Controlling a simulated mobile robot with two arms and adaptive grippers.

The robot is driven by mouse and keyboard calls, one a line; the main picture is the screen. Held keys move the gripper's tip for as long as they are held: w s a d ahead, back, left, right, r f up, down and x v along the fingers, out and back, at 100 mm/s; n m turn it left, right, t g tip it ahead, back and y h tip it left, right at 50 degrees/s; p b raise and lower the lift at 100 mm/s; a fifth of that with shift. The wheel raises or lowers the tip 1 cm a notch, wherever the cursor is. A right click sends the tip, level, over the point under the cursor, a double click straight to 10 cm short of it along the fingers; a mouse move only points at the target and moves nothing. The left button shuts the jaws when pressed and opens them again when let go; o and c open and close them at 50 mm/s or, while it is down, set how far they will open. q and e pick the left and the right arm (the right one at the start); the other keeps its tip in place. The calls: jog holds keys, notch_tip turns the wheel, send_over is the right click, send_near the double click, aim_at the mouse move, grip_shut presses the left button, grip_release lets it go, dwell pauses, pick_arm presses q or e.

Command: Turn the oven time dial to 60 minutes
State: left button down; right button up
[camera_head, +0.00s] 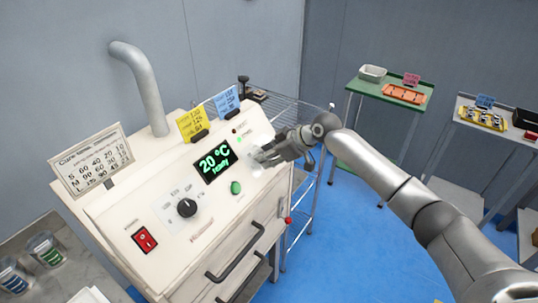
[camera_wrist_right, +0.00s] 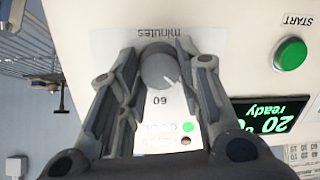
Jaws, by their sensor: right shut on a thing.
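The oven (camera_head: 150,215) is a white cabinet with a sloped control panel. Its display (camera_head: 215,161) reads 20 °C and ready; it also shows in the right wrist view (camera_wrist_right: 268,116). My right gripper (camera_head: 268,157) is at the right part of the panel and covers the time dial in the head view. In the right wrist view the grey time dial (camera_wrist_right: 158,66) sits between the fingers of my right gripper (camera_wrist_right: 160,72), which is shut on it. The dial's white line points toward the lower right, a little off the printed 60. My left gripper is not in view.
A second black dial (camera_head: 187,208), a red switch (camera_head: 145,240) and a green START button (camera_head: 236,187) are on the panel. Cards stand along its top, near a grey pipe (camera_head: 140,85). A green table (camera_head: 360,88) with trays stands behind right.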

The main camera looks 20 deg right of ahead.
jog(key=m+p, duration=0.2)
jog(key=m, duration=0.2)
jog(key=shift+r+y+p, duration=0.1)
jog(key=shift+y+p, duration=0.2)
jog(key=shift+p, duration=0.05)
jog(key=shift+w+d+m+p, duration=0.15)
jog(key=shift+m+p, duration=0.8)
jog(key=shift+m, duration=1.15)
jog(key=o, duration=1)
jog(key=shift+d, duration=0.1)
jog(key=v, duration=1.1)
jog(key=shift+s+d+r, duration=0.1)
jog(key=shift+s+d, duration=0.2)
jog(key=shift+d, duration=0.1)
